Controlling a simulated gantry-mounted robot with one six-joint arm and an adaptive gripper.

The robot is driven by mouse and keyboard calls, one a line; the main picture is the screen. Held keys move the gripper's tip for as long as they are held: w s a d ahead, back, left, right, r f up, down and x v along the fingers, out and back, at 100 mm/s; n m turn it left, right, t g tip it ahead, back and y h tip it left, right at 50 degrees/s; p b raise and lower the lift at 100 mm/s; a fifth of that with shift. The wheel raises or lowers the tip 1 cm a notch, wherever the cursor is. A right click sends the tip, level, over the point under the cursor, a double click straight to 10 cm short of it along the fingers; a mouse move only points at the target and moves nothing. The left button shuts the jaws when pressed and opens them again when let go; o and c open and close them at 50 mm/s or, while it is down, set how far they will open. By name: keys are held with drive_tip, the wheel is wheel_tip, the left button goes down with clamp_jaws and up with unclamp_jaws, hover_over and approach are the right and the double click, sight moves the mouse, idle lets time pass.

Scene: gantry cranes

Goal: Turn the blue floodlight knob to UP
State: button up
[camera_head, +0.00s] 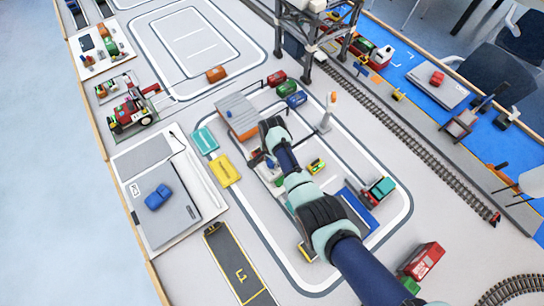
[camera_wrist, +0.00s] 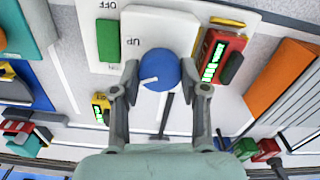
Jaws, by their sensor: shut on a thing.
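The blue floodlight knob (camera_wrist: 160,70) sits on a white panel (camera_wrist: 172,24) in the wrist view. The word UP, appearing upside down, is printed on the panel to the knob's upper left. A white pointer line on the knob points left and slightly down in the picture, not straight at the word. My gripper (camera_wrist: 160,76) has one finger on each side of the knob and is shut on it. In the head view my arm reaches over the panel area, and I cannot make out the fingertips clearly.
In the wrist view a green block (camera_wrist: 108,41) lies left of the knob panel, near the word OFF. A red device with a green display (camera_wrist: 213,62) stands close at the right. An orange-sided block (camera_wrist: 278,83) is farther right. Rail track (camera_head: 420,140) runs right of the panel area.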

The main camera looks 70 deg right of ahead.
drive_tip(key=m, duration=0.5)
drive_tip(key=shift+r+m+p, duration=0.1)
drive_tip(key=shift+m+p, duration=0.2)
drive_tip(key=shift+p, duration=0.1)
drive_tip(key=m, duration=0.5)
drive_tip(key=shift+m, duration=0.3)
drive_tip(key=o, duration=1.1)
drive_tip(key=shift+o, duration=0.2)
wheel_tip(320, 180, up, 12)
